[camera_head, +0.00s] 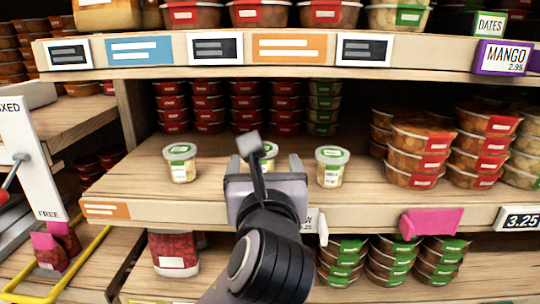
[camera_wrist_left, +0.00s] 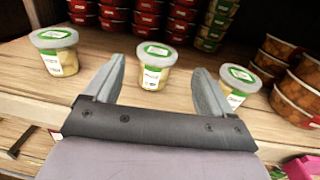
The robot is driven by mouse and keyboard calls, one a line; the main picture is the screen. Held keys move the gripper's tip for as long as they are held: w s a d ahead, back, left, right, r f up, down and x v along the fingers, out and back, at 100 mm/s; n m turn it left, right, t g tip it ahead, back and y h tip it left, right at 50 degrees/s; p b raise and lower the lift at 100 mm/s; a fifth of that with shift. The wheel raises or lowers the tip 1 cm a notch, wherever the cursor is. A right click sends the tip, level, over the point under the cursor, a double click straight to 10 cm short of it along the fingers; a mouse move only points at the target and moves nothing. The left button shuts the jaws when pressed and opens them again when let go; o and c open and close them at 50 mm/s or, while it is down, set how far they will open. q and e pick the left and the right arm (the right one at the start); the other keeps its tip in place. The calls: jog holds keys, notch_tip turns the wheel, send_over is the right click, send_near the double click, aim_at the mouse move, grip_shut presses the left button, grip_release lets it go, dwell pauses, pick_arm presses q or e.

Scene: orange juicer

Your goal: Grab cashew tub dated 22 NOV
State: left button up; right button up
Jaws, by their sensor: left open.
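Three small clear tubs with grey lids, green-and-white labels and pale contents stand upright in a row on the middle shelf (camera_head: 130,190): a left tub (camera_head: 180,164), a middle tub (camera_head: 270,151) and a right tub (camera_head: 331,168). Their dates are too small to read. My left gripper (camera_head: 264,166) is open and points at the middle tub, partly hiding it in the head view. In the left wrist view, the middle tub (camera_wrist_left: 155,68) shows between the fingertips, a little beyond them and apart from them. The left tub (camera_wrist_left: 56,54) and right tub (camera_wrist_left: 236,86) are outside the fingers.
Stacks of red-labelled tubs (camera_head: 207,108) and green-labelled tubs (camera_head: 323,108) stand behind the row. Orange tub stacks (camera_head: 418,155) stand to the right. The upper shelf edge (camera_head: 260,47) overhangs. A pink tag (camera_head: 431,222) sticks out at the front edge.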

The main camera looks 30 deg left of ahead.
aim_at(262, 162)
pick_arm(q)
jog(key=shift+x, duration=3.5)
jog(key=shift+s+a, duration=0.15)
jog(key=shift+s, duration=0.05)
jog(key=c, duration=1)
